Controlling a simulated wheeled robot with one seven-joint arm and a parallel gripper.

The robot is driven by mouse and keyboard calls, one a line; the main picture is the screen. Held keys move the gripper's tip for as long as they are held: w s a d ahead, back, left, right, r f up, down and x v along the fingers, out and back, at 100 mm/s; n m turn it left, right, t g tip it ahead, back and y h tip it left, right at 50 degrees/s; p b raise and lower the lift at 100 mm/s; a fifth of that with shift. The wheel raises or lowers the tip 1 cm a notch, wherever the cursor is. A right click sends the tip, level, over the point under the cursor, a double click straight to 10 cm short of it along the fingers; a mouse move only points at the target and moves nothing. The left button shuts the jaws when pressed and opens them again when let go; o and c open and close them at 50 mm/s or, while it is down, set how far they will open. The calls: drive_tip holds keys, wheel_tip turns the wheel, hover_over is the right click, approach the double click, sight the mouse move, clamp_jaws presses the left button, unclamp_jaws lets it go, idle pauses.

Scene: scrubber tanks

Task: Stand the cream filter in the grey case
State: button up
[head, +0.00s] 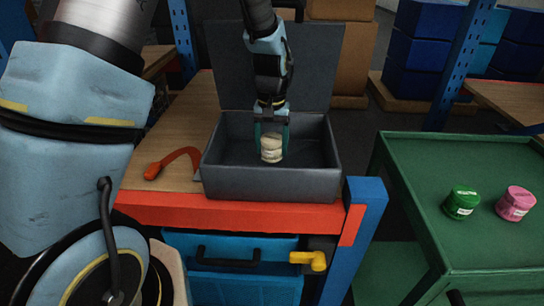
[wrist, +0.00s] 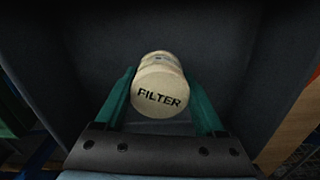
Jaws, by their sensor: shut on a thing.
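The cream filter (head: 271,148) is a short ribbed cylinder, held upright inside the open grey case (head: 270,188). In the wrist view the filter (wrist: 160,92) shows its end marked "FILTER" between the green fingers. My gripper (head: 272,138) points down into the case and is shut on the filter. The filter's lower end is low in the case, but I cannot tell whether it touches the floor. The case's lid (head: 305,70) stands open at the back. The case floor (wrist: 95,50) around the filter looks empty.
An orange-handled curved tool (head: 172,163) lies on the bench left of the case. A green cart (head: 420,190) at right holds a green jar (head: 461,203) and a pink jar (head: 516,204). A blue post (head: 365,200) stands at the bench corner.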

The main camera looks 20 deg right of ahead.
sight(271, 159)
drive_tip(key=shift+f+p, duration=0.45)
drive_tip(key=shift+f, duration=1.8)
drive_tip(key=shift+f, duration=0.2)
drive_tip(key=o, duration=1.3)
